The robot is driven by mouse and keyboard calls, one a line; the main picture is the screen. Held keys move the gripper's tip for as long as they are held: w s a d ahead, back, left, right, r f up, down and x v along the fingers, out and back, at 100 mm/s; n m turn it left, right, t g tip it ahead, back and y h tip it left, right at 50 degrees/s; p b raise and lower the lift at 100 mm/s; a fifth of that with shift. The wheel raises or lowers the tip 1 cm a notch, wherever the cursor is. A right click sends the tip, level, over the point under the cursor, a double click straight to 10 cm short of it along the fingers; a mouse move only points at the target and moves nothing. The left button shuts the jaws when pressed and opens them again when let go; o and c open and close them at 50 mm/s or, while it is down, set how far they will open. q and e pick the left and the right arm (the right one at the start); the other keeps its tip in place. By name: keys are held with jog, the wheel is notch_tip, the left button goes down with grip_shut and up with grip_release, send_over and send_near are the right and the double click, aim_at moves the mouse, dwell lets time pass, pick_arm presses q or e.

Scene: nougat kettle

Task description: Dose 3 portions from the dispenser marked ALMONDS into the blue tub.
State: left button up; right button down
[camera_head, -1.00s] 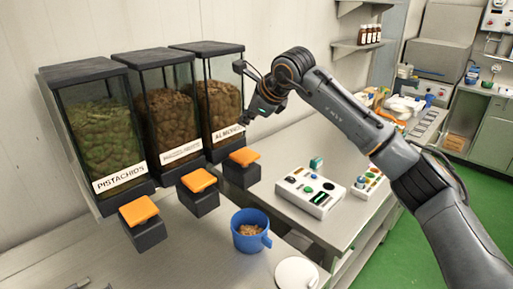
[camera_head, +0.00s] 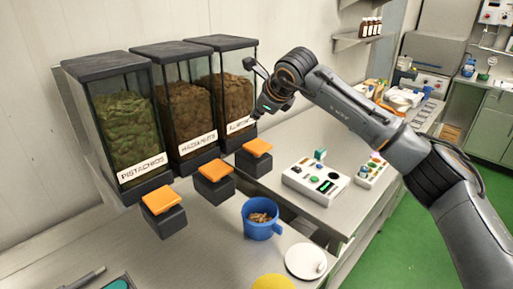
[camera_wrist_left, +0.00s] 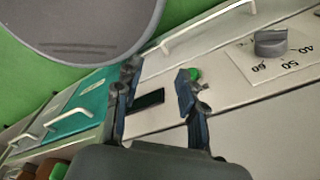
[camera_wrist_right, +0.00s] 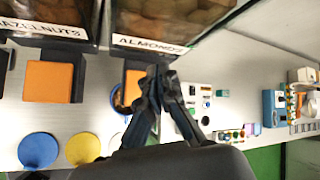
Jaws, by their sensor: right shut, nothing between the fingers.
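The ALMONDS dispenser (camera_head: 215,95), a clear bin with a dark lid and base, is the rightmost of three. Its orange pad (camera_head: 258,147) sticks out below the label and also shows in the right wrist view (camera_wrist_right: 132,90). The blue tub (camera_head: 262,228) stands on the counter in front, with some brown nuts inside. My right gripper (camera_head: 255,114) is beside the ALMONDS label, above the orange pad. In the right wrist view its fingers (camera_wrist_right: 160,74) are shut and empty, partly covering pad and tub. My left gripper (camera_wrist_left: 158,74) is open and empty, seen only in its wrist view.
The HAZELNUTS (camera_head: 190,110) and PISTACHIOS (camera_head: 130,130) dispensers stand to the left with their own orange pads. A white button box (camera_head: 315,182) stands right of the tub. A white lid (camera_head: 303,260) and yellow disc (camera_head: 273,283) lie in front.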

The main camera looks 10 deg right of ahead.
aim_at(253, 141)
jog(key=f, duration=0.1)
jog(key=f+b, duration=0.1)
jog(key=f, duration=0.2)
jog(key=shift+w+d+f, duration=0.1)
jog(key=shift+d+f, duration=0.1)
jog(key=shift+d, duration=0.15)
jog(key=shift+a+f+b, duration=0.1)
jog(key=shift+f+b, duration=0.85)
jog(key=shift+b, duration=0.2)
jog(key=shift+f, duration=0.25)
pick_arm(q)
jog(key=f, duration=0.1)
jog(key=d+f, duration=0.1)
jog(key=f, duration=0.2)
jog(key=shift+w+d, duration=0.1)
jog(key=shift+d, duration=0.25)
jog(key=shift+a, duration=0.4)
pick_arm(e)
jog(key=shift+r, duration=0.1)
jog(key=shift+f+b, duration=0.5)
jog(key=shift+b, duration=0.25)
pick_arm(q)
jog(key=shift+f, duration=0.55)
